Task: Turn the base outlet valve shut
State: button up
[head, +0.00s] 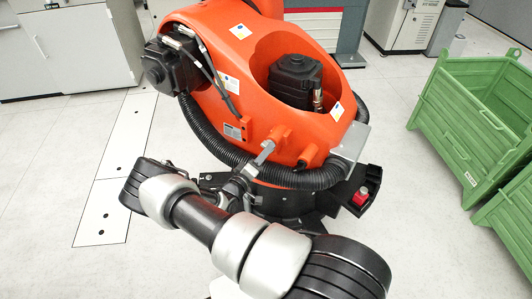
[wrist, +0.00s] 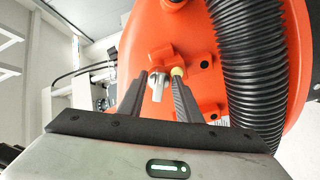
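The outlet valve appears to be the small grey metal lever (wrist: 157,86) below an orange boss (wrist: 161,55) on the orange robot's base. In the wrist view the lever lies between the two black fingers of my gripper (wrist: 161,80), with a visible gap on each side. My gripper is open. A small yellow round tip (wrist: 178,71) shows beside the right finger's end; I cannot tell whether they touch. In the head view a grey lever-like piece (head: 265,152) sticks out from the orange base, just beyond my gripper, which is partly hidden by my arm.
The orange robot (head: 270,60) fills the middle. A thick black ribbed hose (wrist: 248,70) runs close on the right in the wrist view. Green crates (head: 475,125) stand at the right, and a red button (head: 361,196) sits by the base. Pale floor is free at left.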

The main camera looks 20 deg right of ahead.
jog(key=p+v, duration=0.1)
jog(key=v, duration=1.6)
jog(key=shift+s+p, duration=0.2)
jog(key=shift+p, duration=0.1)
jog(key=shift+a, duration=0.15)
jog(key=s+d+r+m+g+y, duration=0.1)
jog(key=s+r+m+g+y, duration=0.4)
jog(key=r, duration=0.7)
jog(key=s+d+r+g+y, duration=0.1)
jog(key=s+r+g+y, duration=0.15)
jog(key=r+g, duration=0.65)
jog(key=s+a+r+n+t+y, duration=0.2)
jog(key=s+r+t+y, duration=0.3)
jog(key=r, duration=0.5)
jog(key=s+a+r+n+t+y, duration=0.1)
jog(key=s+r+t+y, duration=0.3)
jog(key=s+r, duration=0.55)
notch_tip(320, 180, up, 19)
jog(key=w+h+p, duration=0.1)
jog(key=p, duration=1.6)
jog(key=shift+w+a+f+n+t, duration=0.2)
jog(key=shift+w+a+n+t, duration=0.05)
jog(key=shift+n+t, duration=0.05)
